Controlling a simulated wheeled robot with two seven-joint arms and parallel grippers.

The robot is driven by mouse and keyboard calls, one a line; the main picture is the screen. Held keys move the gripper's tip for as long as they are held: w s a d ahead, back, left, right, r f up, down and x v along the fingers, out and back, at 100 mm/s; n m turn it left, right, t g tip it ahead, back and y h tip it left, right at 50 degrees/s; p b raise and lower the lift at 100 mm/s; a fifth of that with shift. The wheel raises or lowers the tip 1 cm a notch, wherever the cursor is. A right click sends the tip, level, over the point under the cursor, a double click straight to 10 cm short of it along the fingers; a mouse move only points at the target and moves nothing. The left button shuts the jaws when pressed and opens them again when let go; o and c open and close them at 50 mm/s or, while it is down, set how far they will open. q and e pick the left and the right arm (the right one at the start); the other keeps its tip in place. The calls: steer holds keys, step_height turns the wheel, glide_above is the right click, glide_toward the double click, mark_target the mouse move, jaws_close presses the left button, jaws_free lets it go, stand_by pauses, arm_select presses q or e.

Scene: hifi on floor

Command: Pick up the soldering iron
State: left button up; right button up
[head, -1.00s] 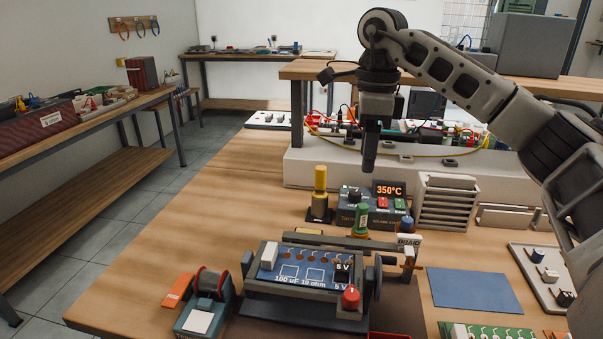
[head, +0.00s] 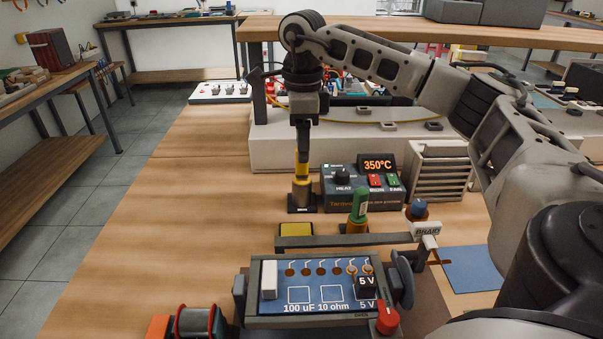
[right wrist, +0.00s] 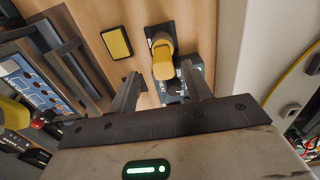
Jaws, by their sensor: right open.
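The soldering iron appears to be the upright yellow-handled tool (head: 302,172) in a dark square-based holder (head: 302,203), left of the 350°C station. Its yellow handle also shows in the right wrist view (right wrist: 162,62). My right gripper (head: 302,148) points straight down over the handle. In the right wrist view, my right gripper's fingers (right wrist: 160,74) are apart, with the yellow handle between or just beyond their tips; I cannot tell how deep it sits. My left gripper is not in view.
The station (head: 362,190) stands close right of the tool. A green-handled tool (head: 358,205) and a blue-topped one (head: 418,208) stand nearer. A circuit board (head: 318,285) in a frame is in front. A yellow pad (head: 297,230) lies between. Bench left of the tool is clear.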

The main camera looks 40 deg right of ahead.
mark_target(302, 175)
steer(key=shift+w+d+f, duration=0.1)
steer(key=shift+f, duration=1.4)
steer(key=shift+w+d+f, duration=0.1)
steer(key=shift+f, duration=1.4)
steer(key=shift+a, duration=0.1)
steer(key=c, duration=1)
